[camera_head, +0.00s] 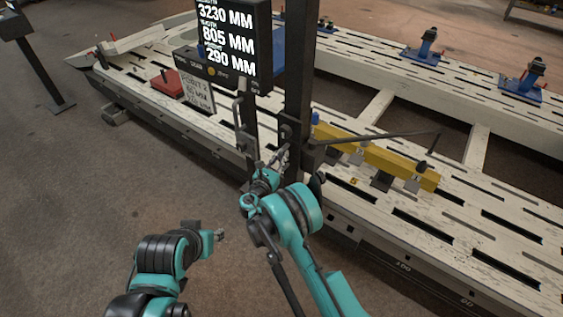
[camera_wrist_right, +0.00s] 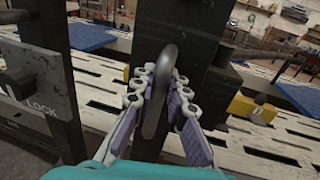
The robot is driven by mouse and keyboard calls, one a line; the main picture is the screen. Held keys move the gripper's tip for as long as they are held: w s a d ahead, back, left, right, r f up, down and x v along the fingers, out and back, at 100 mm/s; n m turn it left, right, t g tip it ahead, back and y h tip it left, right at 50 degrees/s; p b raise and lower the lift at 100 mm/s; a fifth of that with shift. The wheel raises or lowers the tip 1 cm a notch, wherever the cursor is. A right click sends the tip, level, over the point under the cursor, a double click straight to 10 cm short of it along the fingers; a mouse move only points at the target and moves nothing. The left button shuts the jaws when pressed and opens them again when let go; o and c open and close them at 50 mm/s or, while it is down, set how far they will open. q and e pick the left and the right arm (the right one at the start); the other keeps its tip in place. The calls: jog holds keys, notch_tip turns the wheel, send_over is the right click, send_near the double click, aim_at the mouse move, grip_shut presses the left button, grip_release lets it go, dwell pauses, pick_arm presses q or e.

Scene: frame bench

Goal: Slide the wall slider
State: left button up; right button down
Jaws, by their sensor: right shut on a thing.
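A tall dark upright post (camera_head: 299,70) stands at the bench; its dark face fills the middle of the wrist view (camera_wrist_right: 180,35). A grey rounded handle (camera_wrist_right: 160,85) stands out from that face, upright. My right gripper (camera_head: 277,160) is at the post, low down. In the wrist view its jointed fingers with purple pads (camera_wrist_right: 160,105) sit on both sides of the handle, shut on it.
A display (camera_head: 228,42) with numbers hangs left of the post. A LOCK plate (camera_wrist_right: 42,108) is left of the handle. A yellow beam (camera_head: 385,160) with a thin dark rod lies right of the post on the slotted bench (camera_head: 500,215). Floor at front left is clear.

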aim_at(282, 150)
notch_tip(282, 150, up, 6)
jog(key=shift+f+p, duration=0.1)
jog(key=shift+p, duration=0.6)
jog(key=c, duration=1.5)
grip_release()
jog(key=v, duration=1.2)
